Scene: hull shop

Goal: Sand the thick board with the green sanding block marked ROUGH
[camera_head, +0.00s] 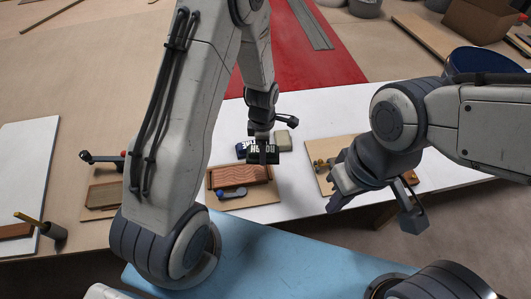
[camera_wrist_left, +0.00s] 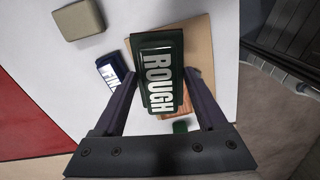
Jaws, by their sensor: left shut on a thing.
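My left gripper (camera_head: 263,148) is shut on the green sanding block marked ROUGH (camera_wrist_left: 160,82), whose white lettering shows between the fingers in the left wrist view. In the head view the block (camera_head: 265,156) is just beyond the right end of a thick red-brown board (camera_head: 238,175) with wavy grain. That board lies on a tan base (camera_head: 262,192) with a blue-knobbed clamp (camera_head: 231,192) at its front edge. I cannot tell the block's height above the table. My right gripper (camera_head: 376,208) is open and empty at the right.
A dark blue block marked FINE (camera_wrist_left: 112,72) and a plain beige block (camera_wrist_left: 79,19) lie behind the held block. Another tan base (camera_head: 325,178) with a clamp (camera_head: 320,163) is at right. A thinner board (camera_head: 103,195) lies at left, partly behind my arm.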

